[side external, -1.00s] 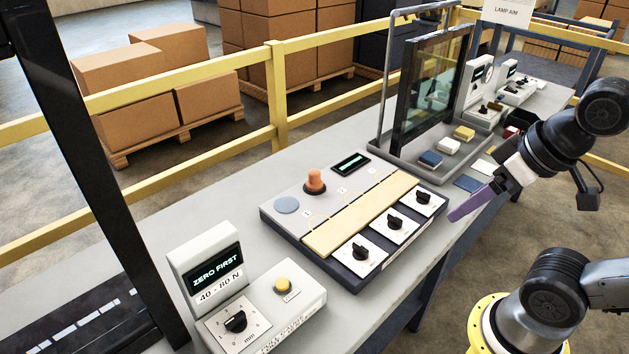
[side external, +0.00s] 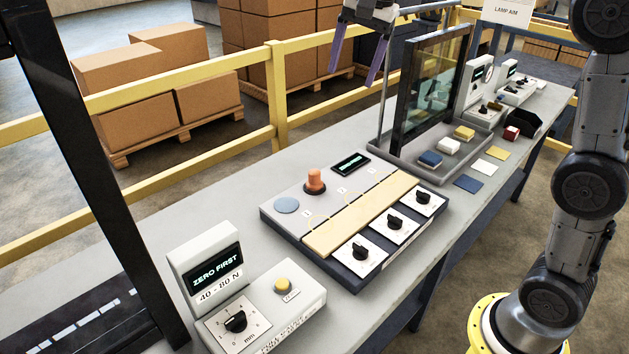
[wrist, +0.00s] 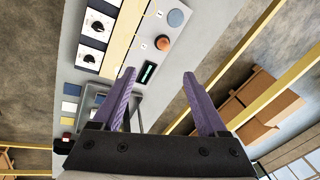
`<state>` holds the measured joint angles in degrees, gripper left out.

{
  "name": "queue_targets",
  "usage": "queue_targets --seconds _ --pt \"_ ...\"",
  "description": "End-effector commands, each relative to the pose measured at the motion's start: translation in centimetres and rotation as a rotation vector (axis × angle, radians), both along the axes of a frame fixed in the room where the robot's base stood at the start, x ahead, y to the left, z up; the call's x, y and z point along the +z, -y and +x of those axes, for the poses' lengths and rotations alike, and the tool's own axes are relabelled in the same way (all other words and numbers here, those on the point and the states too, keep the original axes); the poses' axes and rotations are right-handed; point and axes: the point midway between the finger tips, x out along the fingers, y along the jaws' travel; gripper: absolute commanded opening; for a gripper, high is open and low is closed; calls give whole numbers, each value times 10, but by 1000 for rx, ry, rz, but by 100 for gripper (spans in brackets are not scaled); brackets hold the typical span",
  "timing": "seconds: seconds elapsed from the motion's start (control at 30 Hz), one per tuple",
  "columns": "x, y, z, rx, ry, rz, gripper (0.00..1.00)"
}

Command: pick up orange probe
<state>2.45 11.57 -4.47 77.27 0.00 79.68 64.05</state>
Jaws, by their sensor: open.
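The orange probe (side external: 315,179) stands upright in a dark round socket on the grey panel unit, beside a blue-grey disc (side external: 287,205). In the wrist view the orange probe (wrist: 162,44) lies beyond my fingertips, between the lines of the two fingers. My gripper (side external: 358,52) is high above the far side of the bench, pointing down, with its two purple fingers apart and nothing between them. The fingers of my gripper (wrist: 158,74) also show spread in the wrist view.
The panel unit carries a small display (side external: 351,163), a wooden strip (side external: 362,215) and several black knobs. A glass screen in a frame (side external: 436,92) stands behind it to the right. A yellow rail (side external: 277,100) runs behind the bench. A "ZERO FIRST" device (side external: 215,275) is at front left.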

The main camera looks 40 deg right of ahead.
Motion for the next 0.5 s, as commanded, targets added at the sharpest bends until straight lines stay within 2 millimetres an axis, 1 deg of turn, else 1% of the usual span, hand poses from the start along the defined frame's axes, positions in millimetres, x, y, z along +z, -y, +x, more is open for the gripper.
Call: queue_targets --seconds 0.03,0.1,0.17,0.2,0.27,0.3,0.37,0.4,0.5 --pt "-11 3 21 -30 -25 9 76" --pt "-26 6 45 -69 -53 18 76" --pt "-43 9 66 -98 -78 25 76" --pt "-54 12 78 -112 -96 27 76" --pt "-74 15 96 -130 -122 31 76" --pt "-88 17 107 -135 -138 32 76" --pt "-109 20 120 -138 -163 31 76" --pt "-123 22 127 -140 -178 31 76" --pt "-154 25 137 -143 -219 31 76"
